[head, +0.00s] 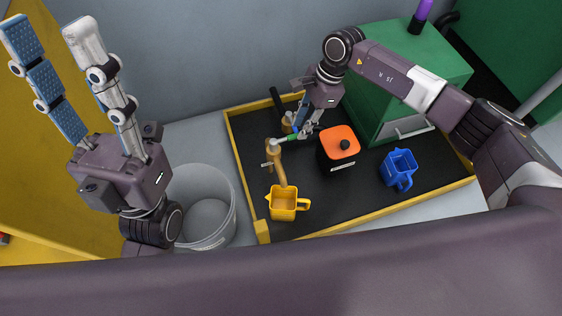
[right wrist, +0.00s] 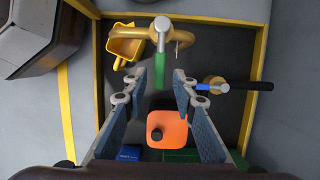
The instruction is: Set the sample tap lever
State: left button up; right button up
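The sample tap is a brass bent pipe (head: 276,165) with a green-sleeved lever (head: 290,137). In the right wrist view the green lever (right wrist: 160,70) points from the tap's head toward the gripper. My right gripper (right wrist: 158,82) is open, with its blue-padded fingers on either side of the lever; I see gaps on both sides. A yellow jug (head: 283,205) stands by the pipe's lower end. A second brass fitting with a blue lever (right wrist: 203,87) is close to the right fingers. My left gripper (head: 50,38) is open and empty, raised at the left, fingers upward.
A black box with an orange lid (head: 339,141) stands beside the right gripper. A blue jug (head: 398,170) is further right on the black yellow-rimmed tray (head: 247,140). A pale bucket (head: 232,215) stands left of the tray. A green cabinet (head: 385,55) stands behind.

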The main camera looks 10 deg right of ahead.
aim_at(296, 135)
jog(key=b+x, duration=0.1)
jog(key=x, duration=0.2)
jog(key=shift+f+b, duration=0.2)
jog(key=shift+b, duration=0.2)
jog(key=shift+a+f+b, duration=0.15)
jog(key=shift+f+b, duration=0.15)
jog(key=shift+f, duration=0.15)
grip_shut()
